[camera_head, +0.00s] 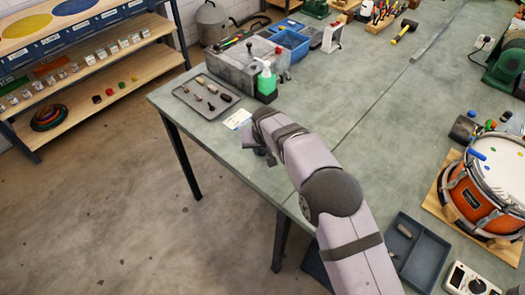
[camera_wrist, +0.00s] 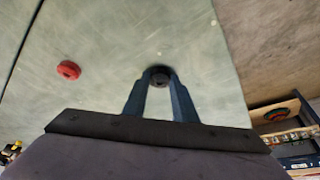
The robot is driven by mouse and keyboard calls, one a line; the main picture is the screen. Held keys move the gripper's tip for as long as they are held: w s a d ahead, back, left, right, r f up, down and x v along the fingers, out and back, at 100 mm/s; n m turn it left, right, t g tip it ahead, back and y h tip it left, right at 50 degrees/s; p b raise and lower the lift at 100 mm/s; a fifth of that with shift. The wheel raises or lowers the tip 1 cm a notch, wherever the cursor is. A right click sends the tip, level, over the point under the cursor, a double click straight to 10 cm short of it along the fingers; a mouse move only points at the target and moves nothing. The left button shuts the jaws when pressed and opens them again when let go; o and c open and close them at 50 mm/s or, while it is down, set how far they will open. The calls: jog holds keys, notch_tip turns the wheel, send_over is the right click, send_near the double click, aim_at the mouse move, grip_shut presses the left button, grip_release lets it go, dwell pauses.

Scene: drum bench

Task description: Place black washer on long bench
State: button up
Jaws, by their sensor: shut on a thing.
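In the wrist view, my gripper (camera_wrist: 160,86) is shut on the black washer (camera_wrist: 160,78), a small dark ring between the fingertips. The grey-green long bench (camera_wrist: 110,40) fills the view behind it. I cannot tell whether the washer touches the bench top. In the head view, my gripper (camera_head: 268,156) is at the near left edge of the long bench (camera_head: 390,130), and the washer is not visible there.
A red ring (camera_wrist: 68,70) lies on the bench to the left in the wrist view. In the head view, a metal tray (camera_head: 190,95) with small parts, a green bottle (camera_head: 266,78) and a white card (camera_head: 238,119) lie beyond my gripper. An orange drum (camera_head: 475,200) stands at right.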

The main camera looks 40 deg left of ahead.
aim_at(263, 153)
notch_tip(263, 153, up, 10)
jog(key=b, duration=0.2)
jog(key=shift+b, duration=0.4)
jog(key=shift+w, duration=0.1)
jog(key=w+d+f+m+t+h+p, duration=0.15)
jog(key=w+d+m, duration=0.25)
jog(key=w+d, duration=0.95)
jog(key=w+d+f+m+h, duration=0.1)
jog(key=w+d+f+m, duration=0.15)
jog(key=w+d, duration=1.05)
jog(key=d+m, duration=0.1)
jog(key=d, duration=0.4)
jog(key=d+m, duration=0.1)
jog(key=d, duration=0.5)
jog(key=w+d+m+h, duration=0.1)
jog(key=d, duration=0.5)
jog(key=shift+d+f+m, duration=0.15)
jog(key=shift+f+m, duration=0.1)
jog(key=shift+f, duration=0.1)
jog(key=shift+s+f+p, duration=0.1)
jog(key=shift+f+p, duration=0.75)
jog(key=shift+f, duration=1.7)
jog(key=shift+f, duration=0.1)
